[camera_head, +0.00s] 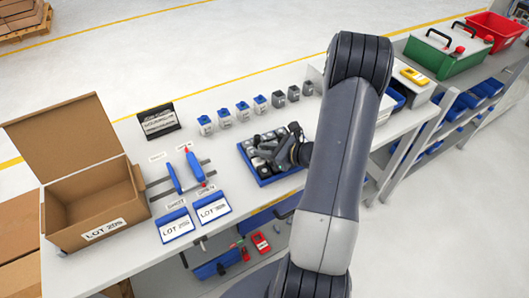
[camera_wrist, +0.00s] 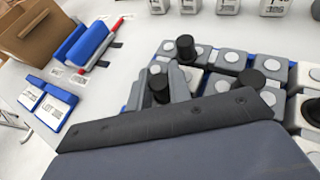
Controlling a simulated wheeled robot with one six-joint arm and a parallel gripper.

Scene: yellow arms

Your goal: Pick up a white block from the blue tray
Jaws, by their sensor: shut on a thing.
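The blue tray (camera_head: 282,176) stands on the white bench in the head view, filled with several grey and white blocks, some with black knobs. My gripper (camera_head: 292,150) reaches down into the tray from the right and hides part of it. In the wrist view my gripper (camera_wrist: 160,84) has its grey fingers closed around a block with a black knob (camera_wrist: 160,89). Its body is mostly hidden, so I cannot tell its colour or whether it is clear of the tray. A white block (camera_wrist: 295,112) stands to the right in the tray, beside another black-knobbed block (camera_wrist: 251,80).
An open cardboard box (camera_head: 100,200) stands at the left. Two blue LOT holders (camera_head: 211,207) and a blue fixture (camera_head: 193,166) lie between box and tray. Several small labelled containers (camera_head: 243,111) line up behind the tray. A green crate (camera_head: 430,58) is at the far right.

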